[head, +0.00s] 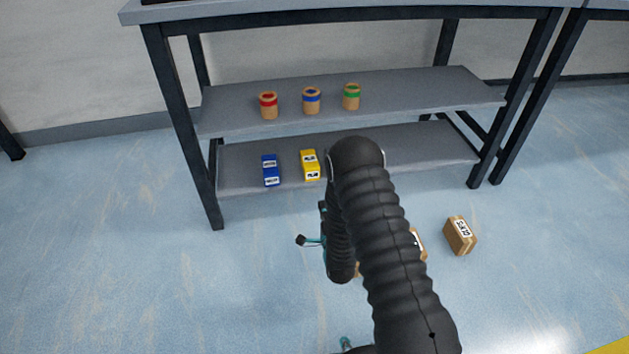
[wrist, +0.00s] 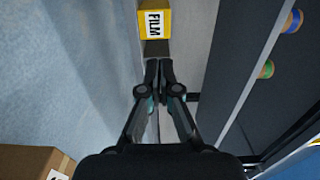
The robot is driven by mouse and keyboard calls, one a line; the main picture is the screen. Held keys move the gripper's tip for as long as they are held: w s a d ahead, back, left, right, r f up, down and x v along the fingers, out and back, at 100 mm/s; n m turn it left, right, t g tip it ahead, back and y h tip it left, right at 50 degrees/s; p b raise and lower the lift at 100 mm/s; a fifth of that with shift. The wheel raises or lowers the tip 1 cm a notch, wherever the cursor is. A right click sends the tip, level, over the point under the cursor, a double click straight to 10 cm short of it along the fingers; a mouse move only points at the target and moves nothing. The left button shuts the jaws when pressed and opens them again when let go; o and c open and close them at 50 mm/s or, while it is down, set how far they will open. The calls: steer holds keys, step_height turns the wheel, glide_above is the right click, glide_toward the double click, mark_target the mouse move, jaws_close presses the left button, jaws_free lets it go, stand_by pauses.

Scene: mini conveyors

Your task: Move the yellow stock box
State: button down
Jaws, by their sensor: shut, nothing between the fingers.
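The yellow stock box (head: 311,165) lies on the lower shelf of the rack, just right of a blue box (head: 271,170). My arm hides nearby parts of the shelf. In the head view only a small part of my gripper (head: 301,240) shows, in front of the rack and left of my arm.
The upper shelf (head: 430,94) holds three cans with red (head: 268,105), blue (head: 311,100) and green (head: 351,96) bands. A cardboard box (head: 460,235) stands on the floor at right; another (head: 421,246) is partly hidden by my arm. Rack legs flank the shelves. The left floor is clear.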

mark_target(313, 173)
steer(key=b+x, duration=0.1)
steer(key=x, duration=1.3)
